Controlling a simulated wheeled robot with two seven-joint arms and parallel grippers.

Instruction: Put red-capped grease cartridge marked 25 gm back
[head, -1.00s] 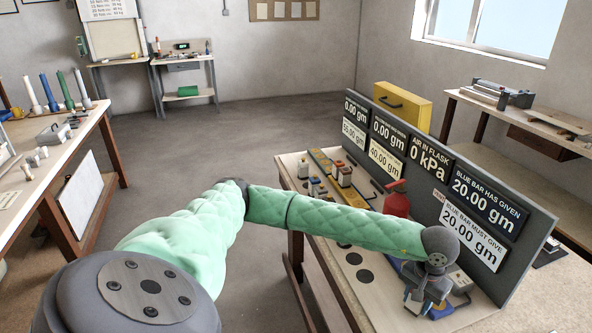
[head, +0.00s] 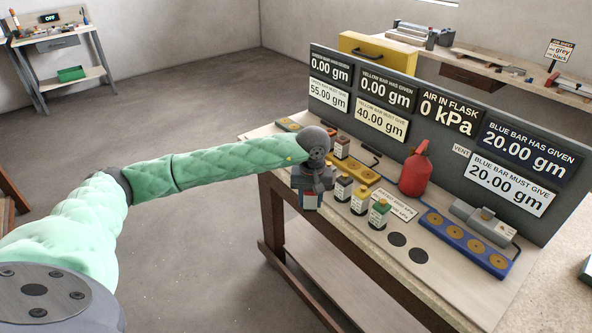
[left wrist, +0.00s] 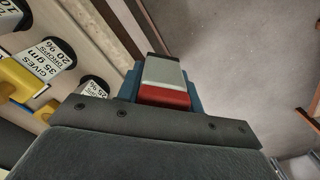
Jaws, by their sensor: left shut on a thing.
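My left gripper (head: 311,188) is over the front left edge of the bench. Its blue fingers are shut on a red-capped cartridge with a pale grey body, seen end-on in the left wrist view (left wrist: 166,84). The gripper hides most of the cartridge in the head view, and its marking cannot be read. My right gripper is not in view.
Several capped cartridges, one green-capped (head: 379,214), stand right of the gripper. Behind are a yellow bar (head: 362,178), a red flask (head: 414,174) and the upright display board (head: 436,118). A blue bar (head: 466,240) lies at right. Two dark discs (head: 397,239) are bare.

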